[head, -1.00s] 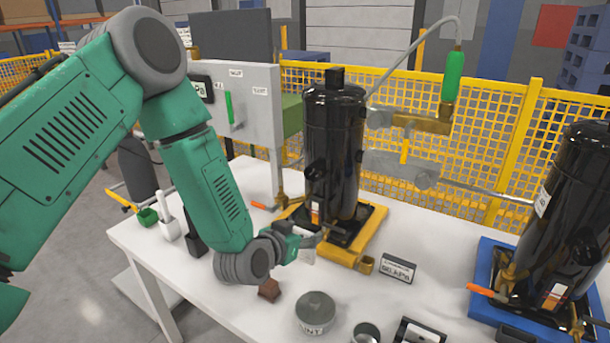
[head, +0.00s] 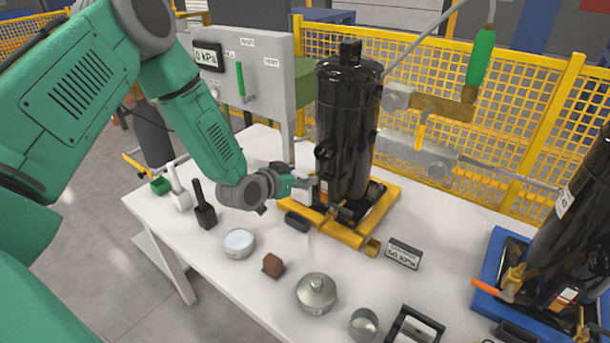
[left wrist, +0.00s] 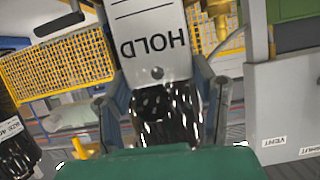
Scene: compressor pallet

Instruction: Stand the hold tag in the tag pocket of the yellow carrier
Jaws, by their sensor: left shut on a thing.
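My left gripper (head: 304,190) is shut on the hold tag, just left of the black compressor (head: 346,130). In the left wrist view the white hold tag (left wrist: 150,42) sits between the fingers (left wrist: 165,97), its word HOLD upside down in the picture. The yellow carrier (head: 350,237) lies under the compressor, and the gripper is over or beside its left corner; the exact height is unclear. A small yellow cup-like fitting (head: 372,247) sits at the carrier's front corner; I cannot tell if it is the tag pocket. My right gripper is out of view.
A black block (head: 297,221) lies by the carrier's left edge. A blue carrier (head: 490,268) with another compressor is at right.

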